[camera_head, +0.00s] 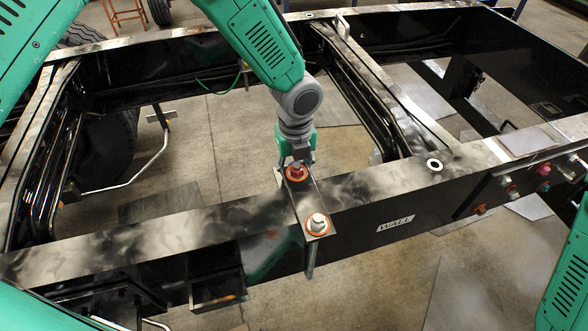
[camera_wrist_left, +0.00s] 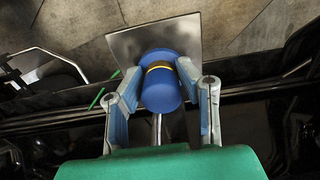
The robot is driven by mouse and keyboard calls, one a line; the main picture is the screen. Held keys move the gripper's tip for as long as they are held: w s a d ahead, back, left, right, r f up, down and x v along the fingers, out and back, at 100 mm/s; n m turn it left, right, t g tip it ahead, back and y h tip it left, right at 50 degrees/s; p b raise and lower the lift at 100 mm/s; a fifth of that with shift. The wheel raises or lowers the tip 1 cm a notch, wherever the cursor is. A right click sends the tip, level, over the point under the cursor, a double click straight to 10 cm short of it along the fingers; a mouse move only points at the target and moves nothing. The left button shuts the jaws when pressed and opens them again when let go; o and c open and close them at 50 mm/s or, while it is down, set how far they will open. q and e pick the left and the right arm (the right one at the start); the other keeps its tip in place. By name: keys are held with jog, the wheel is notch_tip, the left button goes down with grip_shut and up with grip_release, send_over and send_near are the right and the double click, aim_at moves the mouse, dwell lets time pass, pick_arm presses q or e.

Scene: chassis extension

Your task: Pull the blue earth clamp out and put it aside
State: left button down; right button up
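The blue earth clamp (camera_wrist_left: 161,92) is a blue cylinder with a yellow band, in the middle of the left wrist view. My left gripper (camera_wrist_left: 159,70) has one finger on each side of it, and both fingertips appear to touch it near the band. A thin green cable (camera_wrist_left: 97,100) shows left of the clamp. In the head view my left arm reaches down to the front chassis beam; the wrist hides the fingertips and I cannot make out the clamp there. My right gripper is not in view.
The black front beam (camera_head: 365,190) carries a bracket with a bolt (camera_head: 317,223) close to my left wrist. A cross beam (camera_head: 372,85) runs back to its right. A square metal plate (camera_wrist_left: 188,33) lies beyond the clamp. Fittings (camera_head: 543,170) line the beam's right end.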

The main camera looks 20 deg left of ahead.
pick_arm(q)
jog(key=shift+d+r, duration=0.15)
jog(key=shift+d, duration=0.4)
jog(key=shift+w+a+r+p, duration=0.1)
jog(key=shift+r+p, duration=0.2)
jog(key=shift+p, duration=0.1)
jog(key=shift+r+p, duration=0.3)
jog(key=shift+r, duration=0.15)
jog(key=shift+r+p, duration=0.75)
jog(key=shift+r, duration=0.05)
jog(key=shift+a+r+p, duration=0.2)
jog(key=shift+r+p, duration=0.55)
jog(key=shift+r, duration=0.05)
jog(key=shift+d+r+p, duration=0.25)
jog(key=shift+r+p, duration=0.3)
jog(key=shift+r, duration=0.05)
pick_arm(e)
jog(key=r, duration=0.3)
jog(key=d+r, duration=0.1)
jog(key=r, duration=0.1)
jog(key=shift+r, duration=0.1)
pick_arm(q)
jog(key=shift+a, duration=0.15)
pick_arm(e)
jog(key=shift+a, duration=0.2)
